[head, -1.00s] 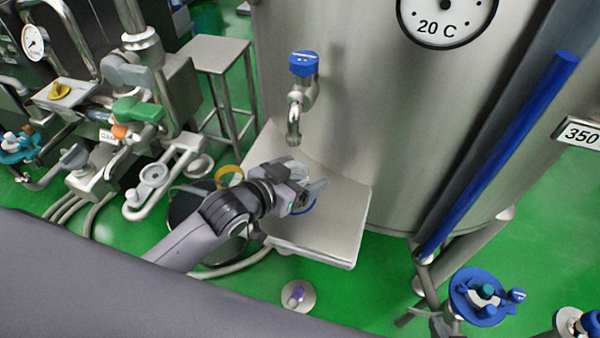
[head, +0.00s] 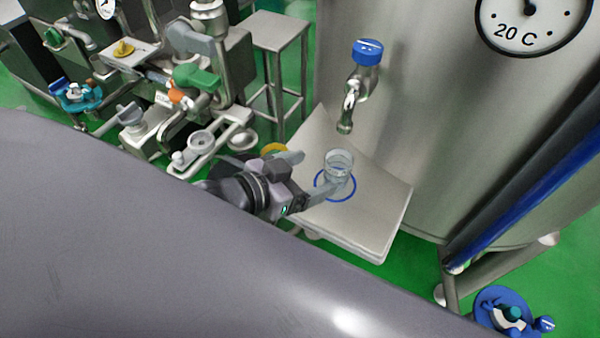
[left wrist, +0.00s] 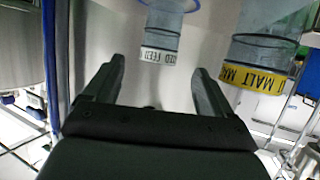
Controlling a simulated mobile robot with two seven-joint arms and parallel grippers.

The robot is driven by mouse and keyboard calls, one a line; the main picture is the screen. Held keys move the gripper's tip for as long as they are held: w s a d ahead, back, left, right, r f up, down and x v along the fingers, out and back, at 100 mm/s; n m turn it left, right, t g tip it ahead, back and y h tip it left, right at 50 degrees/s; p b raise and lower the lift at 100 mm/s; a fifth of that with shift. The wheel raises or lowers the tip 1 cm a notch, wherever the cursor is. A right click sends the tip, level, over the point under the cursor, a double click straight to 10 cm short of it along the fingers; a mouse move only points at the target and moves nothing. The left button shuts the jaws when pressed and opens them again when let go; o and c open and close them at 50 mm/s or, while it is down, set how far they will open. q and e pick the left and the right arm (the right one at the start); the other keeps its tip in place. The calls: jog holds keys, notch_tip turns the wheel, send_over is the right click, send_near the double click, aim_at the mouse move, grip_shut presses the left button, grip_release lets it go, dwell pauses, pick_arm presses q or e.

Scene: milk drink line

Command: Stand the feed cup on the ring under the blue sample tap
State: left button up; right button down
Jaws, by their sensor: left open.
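The clear feed cup (head: 339,163) stands upright on the metal shelf (head: 375,220), its base within the blue ring (head: 354,186). The blue sample tap (head: 367,52) is on the tank above, its spout over the cup area. My left gripper (head: 317,174) is open and empty, to the left of the cup with its fingers pointing towards it. In the left wrist view, the cup's white FEED label (left wrist: 158,56) shows just beyond the open fingers (left wrist: 158,70), apart from them. My right gripper is not in view.
A clear vessel with a yellow MALT label (left wrist: 250,77) stands at right in the left wrist view. Valves and pipes (head: 195,90) crowd the left, with a metal stool (head: 280,32) behind. The shelf's right part is clear. The tank wall bounds the back.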

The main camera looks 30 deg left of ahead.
pick_arm(q)
jog(key=shift+v, duration=0.9)
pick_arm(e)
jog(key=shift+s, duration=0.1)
